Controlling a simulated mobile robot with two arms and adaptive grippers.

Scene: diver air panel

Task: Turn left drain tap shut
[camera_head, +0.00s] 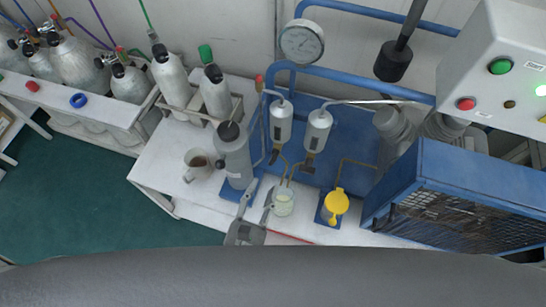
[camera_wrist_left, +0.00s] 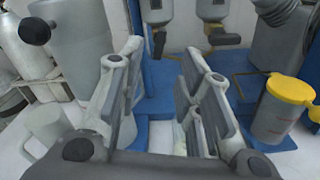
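Two pale filter bowls hang side by side on the blue panel, the left one (camera_head: 281,122) and the right one (camera_head: 317,130). A dark left drain tap (camera_head: 274,156) sits under the left bowl; it also shows in the left wrist view (camera_wrist_left: 159,44). The right drain tap (camera_head: 308,162) sits under the right bowl and shows in the left wrist view (camera_wrist_left: 223,40). My left gripper (camera_head: 258,198) is open and empty, in front of and below the taps. In the left wrist view its fingers (camera_wrist_left: 163,52) stand apart, with the left tap beyond the gap. My right gripper is not in view.
A glass jar (camera_head: 284,203) stands close right of my left gripper. A grey cylinder (camera_head: 234,155) and a mug (camera_head: 198,164) stand to the left. A yellow-lidded pot (camera_head: 335,205) and a blue caged unit (camera_head: 460,190) are to the right.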

